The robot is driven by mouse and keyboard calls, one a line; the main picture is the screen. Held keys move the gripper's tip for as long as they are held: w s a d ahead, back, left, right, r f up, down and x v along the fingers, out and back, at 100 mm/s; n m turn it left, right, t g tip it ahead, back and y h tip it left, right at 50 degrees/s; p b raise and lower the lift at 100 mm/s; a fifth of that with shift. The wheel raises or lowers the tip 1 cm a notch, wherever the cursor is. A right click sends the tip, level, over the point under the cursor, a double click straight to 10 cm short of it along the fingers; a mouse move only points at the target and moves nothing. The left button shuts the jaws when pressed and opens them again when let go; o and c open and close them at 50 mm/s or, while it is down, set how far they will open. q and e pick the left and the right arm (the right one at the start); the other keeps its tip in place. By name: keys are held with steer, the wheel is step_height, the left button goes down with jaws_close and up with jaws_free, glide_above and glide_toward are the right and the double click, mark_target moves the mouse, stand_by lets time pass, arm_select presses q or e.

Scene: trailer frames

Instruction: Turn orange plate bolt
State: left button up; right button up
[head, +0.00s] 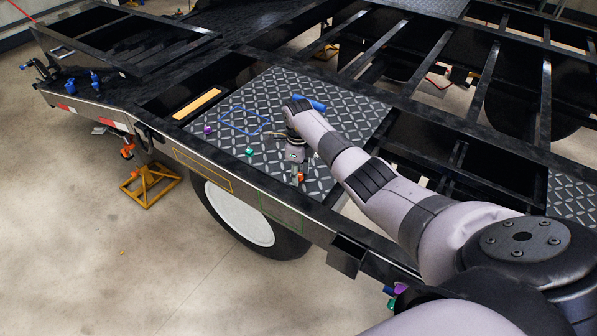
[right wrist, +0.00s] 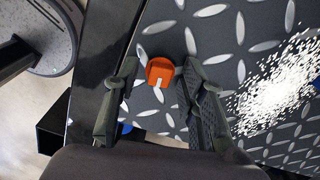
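The orange bolt (right wrist: 159,71) sits on the grey diamond plate (head: 350,112) near its front edge. A pale mark shows on it. In the head view the orange bolt (head: 301,177) is small, just below my right gripper (head: 298,168). In the right wrist view the two fingers of my right gripper (right wrist: 160,80) stand apart, one on each side of the bolt. My left gripper is in neither view.
A purple bolt (head: 208,128) and a green bolt (head: 249,152) stand on the plate to the left. The black trailer rail (head: 230,181) runs along the front, above a wheel (head: 240,215).

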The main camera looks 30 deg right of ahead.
jaws_close()
stand_by(0.4)
